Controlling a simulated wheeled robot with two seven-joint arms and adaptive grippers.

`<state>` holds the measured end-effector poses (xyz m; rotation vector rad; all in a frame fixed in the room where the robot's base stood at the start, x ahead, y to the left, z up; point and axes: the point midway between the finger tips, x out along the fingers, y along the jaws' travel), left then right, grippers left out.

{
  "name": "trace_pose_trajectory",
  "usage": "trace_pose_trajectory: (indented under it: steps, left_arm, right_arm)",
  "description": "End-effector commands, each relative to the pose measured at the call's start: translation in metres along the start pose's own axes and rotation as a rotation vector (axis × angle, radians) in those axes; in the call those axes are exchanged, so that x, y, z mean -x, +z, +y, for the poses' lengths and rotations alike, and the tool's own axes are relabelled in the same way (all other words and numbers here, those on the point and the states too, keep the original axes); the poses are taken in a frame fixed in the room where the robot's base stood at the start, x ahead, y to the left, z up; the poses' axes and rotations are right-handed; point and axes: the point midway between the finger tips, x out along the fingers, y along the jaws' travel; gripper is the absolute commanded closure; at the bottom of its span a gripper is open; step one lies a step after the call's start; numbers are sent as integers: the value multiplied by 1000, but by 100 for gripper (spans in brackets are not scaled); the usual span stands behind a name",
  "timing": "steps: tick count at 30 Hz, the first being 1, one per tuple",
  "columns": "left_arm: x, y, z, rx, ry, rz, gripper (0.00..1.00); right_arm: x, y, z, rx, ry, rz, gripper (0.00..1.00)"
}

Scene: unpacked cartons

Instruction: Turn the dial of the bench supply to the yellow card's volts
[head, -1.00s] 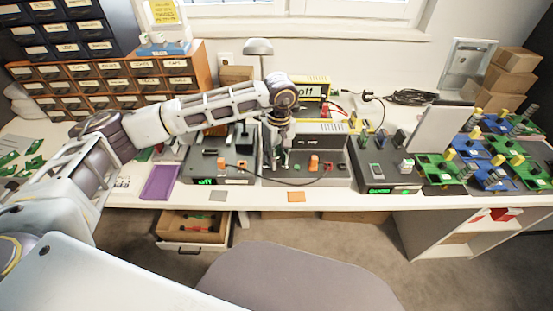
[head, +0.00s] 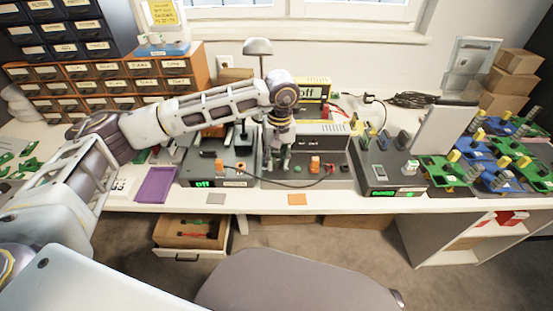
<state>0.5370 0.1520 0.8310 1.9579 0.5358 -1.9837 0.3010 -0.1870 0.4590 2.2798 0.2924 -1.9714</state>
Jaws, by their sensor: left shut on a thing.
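My left gripper (head: 275,162) points straight down at the left part of a dark bench unit (head: 330,172) in the middle of the bench. I take this unit, with a grey vented box (head: 325,130) at its back, for the bench supply. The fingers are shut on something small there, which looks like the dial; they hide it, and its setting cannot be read. An orange switch (head: 314,162) stands right of the fingers. The yellow card (head: 164,12) is at the back left above the drawers, its writing too small to read. My right gripper is not in view.
A dark unit with a green "off" display (head: 204,183) stands to the left. Another with a green display (head: 379,193) stands to the right. A dark cable loops in front of the gripper. A yellow-edged unit (head: 313,91) is behind. Circuit boards (head: 440,169) crowd the right.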

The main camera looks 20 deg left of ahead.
Motion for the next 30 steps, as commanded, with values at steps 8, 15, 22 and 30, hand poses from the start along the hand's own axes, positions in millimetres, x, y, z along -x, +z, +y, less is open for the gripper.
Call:
trace_pose_trajectory:
  steps: [8, 15, 22, 30]
  left_arm:
    - [2, -2, 0, -3, 3, 6, 96]
    - [2, -2, 0, -3, 3, 6, 62]
    - [1, -1, 0, -4, 1, 3, 49]
    - [2, 0, 0, -5, 1, 2, 49]
  right_arm:
    - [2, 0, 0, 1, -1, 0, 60]
    - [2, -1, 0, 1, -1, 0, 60]
    - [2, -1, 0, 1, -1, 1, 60]
    - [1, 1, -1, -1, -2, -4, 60]
